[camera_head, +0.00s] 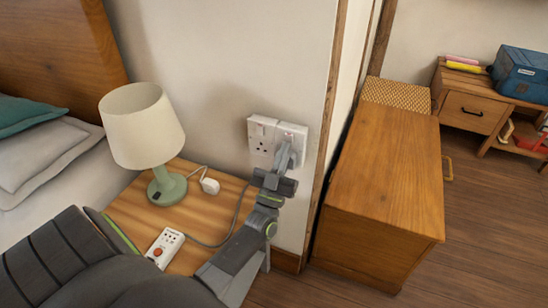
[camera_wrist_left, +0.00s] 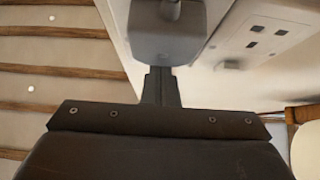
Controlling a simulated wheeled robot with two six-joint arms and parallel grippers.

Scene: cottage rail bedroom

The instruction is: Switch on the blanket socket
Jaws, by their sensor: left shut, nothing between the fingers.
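A white double wall socket (camera_head: 262,140) sits low on the wall beside the nightstand. Its left outlet is empty, and a grey plug (camera_head: 291,150) sits in its right outlet. I see no label telling which is the blanket socket. My left gripper (camera_head: 284,167) is shut and empty, just in front of and below the plug. It partly covers the right half. In the left wrist view, the shut fingers (camera_wrist_left: 160,78) point at the plug body (camera_wrist_left: 166,32); I cannot tell if they touch. The socket plate (camera_wrist_left: 285,38) shows to the right. My right gripper is not in view.
A lamp (camera_head: 143,130) and a loose white plug (camera_head: 210,186) stand on the wooden nightstand (camera_head: 215,215). A wooden cabinet (camera_head: 390,175) stands to the right, past the wall corner.

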